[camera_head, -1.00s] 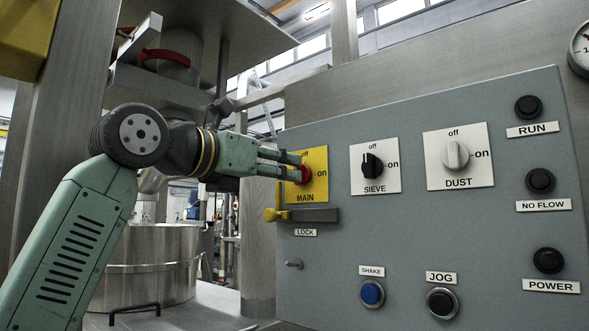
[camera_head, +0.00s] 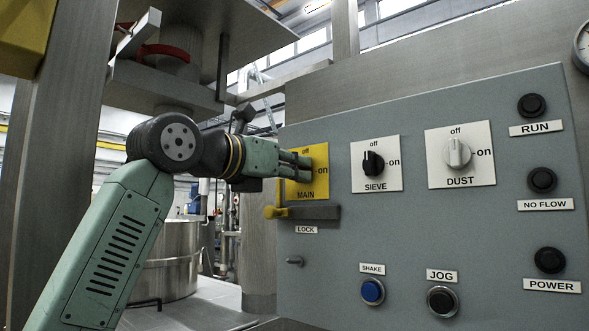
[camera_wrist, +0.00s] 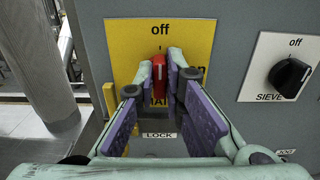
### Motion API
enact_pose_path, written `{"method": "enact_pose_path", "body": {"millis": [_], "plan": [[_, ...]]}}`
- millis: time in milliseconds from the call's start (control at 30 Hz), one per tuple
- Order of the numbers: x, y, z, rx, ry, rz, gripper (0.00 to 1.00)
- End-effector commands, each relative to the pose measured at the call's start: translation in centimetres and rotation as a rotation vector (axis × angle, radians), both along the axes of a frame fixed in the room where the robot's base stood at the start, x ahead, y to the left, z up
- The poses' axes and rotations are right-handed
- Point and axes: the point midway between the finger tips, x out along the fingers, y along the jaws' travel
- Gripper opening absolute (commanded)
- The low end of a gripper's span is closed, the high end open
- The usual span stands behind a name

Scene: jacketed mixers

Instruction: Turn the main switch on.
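The main switch is a red knob (camera_wrist: 158,72) on a yellow plate (camera_wrist: 115,42) marked off, on and MAIN. In the wrist view its white mark stands upright, toward "off". My gripper (camera_wrist: 161,66) has its fingers apart, one on each side of the knob, with little gap; I cannot tell if they touch it. In the head view my gripper (camera_head: 307,168) reaches the yellow plate (camera_head: 320,188) from the left, and its fingers hide the knob.
A grey lock bar with a yellow end (camera_head: 310,212) sits just below the plate. The black SIEVE knob (camera_head: 373,163) and grey DUST knob (camera_head: 457,153) are to the right. A steel post (camera_wrist: 42,60) stands left of the panel (camera_head: 410,230).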

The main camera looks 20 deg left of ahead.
Motion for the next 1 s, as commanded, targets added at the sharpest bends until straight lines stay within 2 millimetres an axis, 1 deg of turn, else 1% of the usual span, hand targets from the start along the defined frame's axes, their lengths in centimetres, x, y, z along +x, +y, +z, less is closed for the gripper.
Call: {"method": "enact_pose_path", "body": {"millis": [33,100,467,633,867,1000], "plan": [[-0.02,-0.02,0.0,0.0,0.0,-0.001,0.03],[-0.02,-0.02,0.0,0.0,0.0,-0.001,0.0],[-0.03,-0.04,0.01,0.003,-0.001,-0.001,0.0],[-0.02,-0.06,0.09,0.031,-0.01,-0.001,0.0],[-0.04,0.01,0.23,0.145,-0.052,0.001,0.0],[-0.04,-0.08,0.26,0.257,-0.09,0.0,0.0]]}}
